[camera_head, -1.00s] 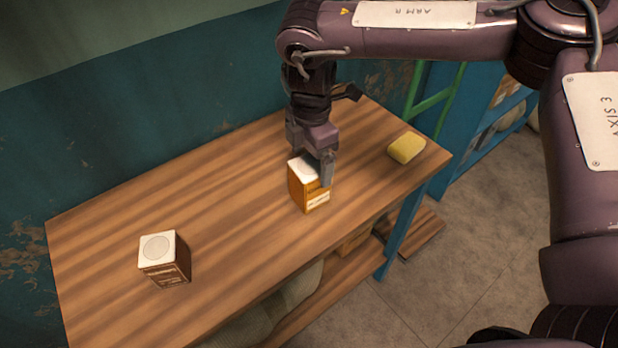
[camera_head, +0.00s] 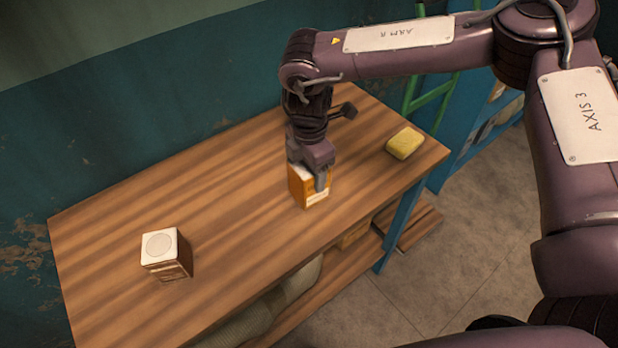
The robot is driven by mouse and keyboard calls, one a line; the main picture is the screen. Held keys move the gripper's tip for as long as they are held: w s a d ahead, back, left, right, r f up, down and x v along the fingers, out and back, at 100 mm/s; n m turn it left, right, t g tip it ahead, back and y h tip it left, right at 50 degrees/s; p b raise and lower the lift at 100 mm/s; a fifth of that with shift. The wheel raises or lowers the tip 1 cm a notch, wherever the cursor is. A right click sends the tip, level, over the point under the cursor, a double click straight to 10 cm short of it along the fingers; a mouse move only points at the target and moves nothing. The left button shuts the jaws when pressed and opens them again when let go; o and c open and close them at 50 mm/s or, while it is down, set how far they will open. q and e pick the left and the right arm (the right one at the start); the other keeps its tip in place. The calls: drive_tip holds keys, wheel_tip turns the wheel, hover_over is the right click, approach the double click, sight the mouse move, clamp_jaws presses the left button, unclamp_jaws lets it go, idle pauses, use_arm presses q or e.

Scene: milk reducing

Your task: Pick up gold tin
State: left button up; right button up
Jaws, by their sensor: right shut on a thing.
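The gold tin (camera_head: 311,198), an orange-gold box with a pale label near its base, stands upright on the wooden table. My right gripper (camera_head: 309,176) comes down on it from above and is shut on it, with a finger against its near side. The gripper hides most of the tin's top. I cannot see a clear gap between the tin and the table. My left gripper is not in view.
A brown tin with a white top (camera_head: 167,254) stands at the table's left. A yellow sponge-like block (camera_head: 404,143) lies to the right of the gold tin. The wooden table (camera_head: 235,210) is clear between the tins. A teal wall (camera_head: 130,130) runs behind it.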

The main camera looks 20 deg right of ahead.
drive_tip(key=shift+c, duration=1.2)
drive_tip(key=shift+w+r, duration=0.1)
drive_tip(key=shift+r, duration=0.1)
wheel_tip(320, 180, up, 9)
drive_tip(key=shift+r+b, duration=0.1)
drive_tip(key=shift+b, duration=0.6)
wheel_tip(320, 180, up, 10)
drive_tip(key=p, duration=0.1)
drive_tip(key=d+m, duration=0.1)
drive_tip(key=m, duration=0.6)
drive_tip(key=d+m, duration=0.1)
drive_tip(key=m, duration=0.6)
drive_tip(key=w+d+f+m, duration=0.1)
drive_tip(key=m, duration=0.6)
drive_tip(key=shift+d+f, duration=0.1)
drive_tip(key=shift+d, duration=0.3)
